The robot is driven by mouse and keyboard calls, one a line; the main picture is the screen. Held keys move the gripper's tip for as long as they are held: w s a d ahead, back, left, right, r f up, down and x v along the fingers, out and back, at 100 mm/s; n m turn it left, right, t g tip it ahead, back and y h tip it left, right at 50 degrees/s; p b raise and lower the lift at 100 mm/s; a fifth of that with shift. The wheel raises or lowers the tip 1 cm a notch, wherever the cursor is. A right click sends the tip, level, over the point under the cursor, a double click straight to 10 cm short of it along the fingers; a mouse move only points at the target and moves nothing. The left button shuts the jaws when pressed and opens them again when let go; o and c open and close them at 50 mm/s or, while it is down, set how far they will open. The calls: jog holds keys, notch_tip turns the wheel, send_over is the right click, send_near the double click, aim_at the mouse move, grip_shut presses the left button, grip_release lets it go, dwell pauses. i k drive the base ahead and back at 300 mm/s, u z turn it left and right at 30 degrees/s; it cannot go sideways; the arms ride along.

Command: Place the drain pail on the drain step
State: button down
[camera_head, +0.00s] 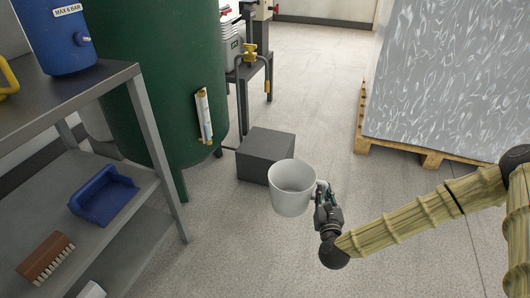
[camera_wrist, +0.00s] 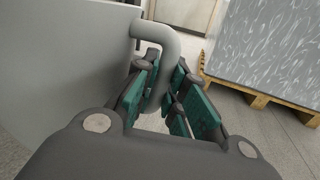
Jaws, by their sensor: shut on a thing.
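The drain pail (camera_head: 290,192) is a light grey, mug-shaped pail with a side handle. It is held upright in the air, and in the head view it overlaps the front of the drain step. My gripper (camera_head: 322,192) is shut on the handle at the pail's right side. In the wrist view the green finger pads (camera_wrist: 165,95) close around the grey handle, and the pail wall (camera_wrist: 60,70) fills the left. The drain step (camera_head: 265,146) is a dark grey block on the floor, with its top bare. The pail hides its lower right part.
A metal shelf (camera_head: 160,130) with a blue bin (camera_head: 103,195) and a brush (camera_head: 45,258) is at left. A wrapped pallet load (camera_head: 450,80) stands right. Floor between is clear.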

aim_at(269, 144)
jog(key=z, duration=0.1)
jog(key=i, duration=1.05)
jog(key=u, duration=0.6)
